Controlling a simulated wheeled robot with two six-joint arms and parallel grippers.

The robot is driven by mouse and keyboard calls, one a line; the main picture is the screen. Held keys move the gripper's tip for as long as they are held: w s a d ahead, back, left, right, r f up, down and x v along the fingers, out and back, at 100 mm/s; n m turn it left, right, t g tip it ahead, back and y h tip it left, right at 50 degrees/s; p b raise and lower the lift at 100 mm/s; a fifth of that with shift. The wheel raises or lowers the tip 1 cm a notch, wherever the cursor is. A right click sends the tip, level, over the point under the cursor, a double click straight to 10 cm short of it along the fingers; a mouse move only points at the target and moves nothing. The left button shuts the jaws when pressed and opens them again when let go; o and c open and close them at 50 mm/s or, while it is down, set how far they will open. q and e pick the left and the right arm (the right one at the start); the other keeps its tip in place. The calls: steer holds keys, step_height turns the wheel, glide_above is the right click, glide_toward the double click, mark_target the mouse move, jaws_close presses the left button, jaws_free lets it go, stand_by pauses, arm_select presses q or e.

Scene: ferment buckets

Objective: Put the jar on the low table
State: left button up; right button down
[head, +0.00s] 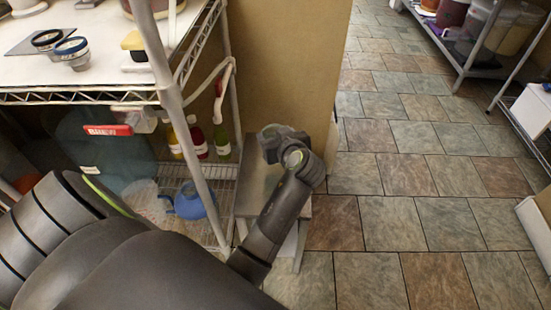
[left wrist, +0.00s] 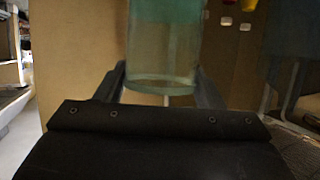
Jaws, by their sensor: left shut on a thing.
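The jar (left wrist: 163,45) is a clear, greenish cylinder, seen large and close in the left wrist view. My left gripper (left wrist: 162,84) is shut on it, with one dark finger on each side near its round end. In the head view my left wrist hangs over the far part of the low table (head: 250,194), a small grey-topped stand beside the wire shelf. There the fingers and jar are hidden by the wrist, so I cannot tell how far the jar is from the tabletop. My right gripper is not in view.
The wire shelf (head: 100,97) stands left of the low table, its post close to my arm. It holds several bottles and a blue watering can (head: 190,203). A cardboard-coloured panel (head: 285,70) rises behind my wrist. Tiled floor (head: 400,170) is free to the right.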

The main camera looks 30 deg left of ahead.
arm_select(q)
step_height(320, 180, down, 3)
step_height(320, 180, down, 3)
steer(key=shift+f+b, duration=0.15)
steer(key=shift+b, duration=0.6)
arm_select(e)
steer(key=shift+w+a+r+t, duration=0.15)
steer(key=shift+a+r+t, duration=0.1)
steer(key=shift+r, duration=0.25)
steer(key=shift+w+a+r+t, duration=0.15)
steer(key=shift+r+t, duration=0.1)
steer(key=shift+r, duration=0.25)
arm_select(q)
steer(key=shift+f, duration=0.1)
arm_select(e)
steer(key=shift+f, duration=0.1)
arm_select(q)
steer(key=o, duration=0.7)
steer(key=shift+f, duration=0.15)
steer(key=o, duration=0.5)
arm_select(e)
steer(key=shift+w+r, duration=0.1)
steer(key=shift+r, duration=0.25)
arm_select(q)
steer(key=shift+r, duration=0.2)
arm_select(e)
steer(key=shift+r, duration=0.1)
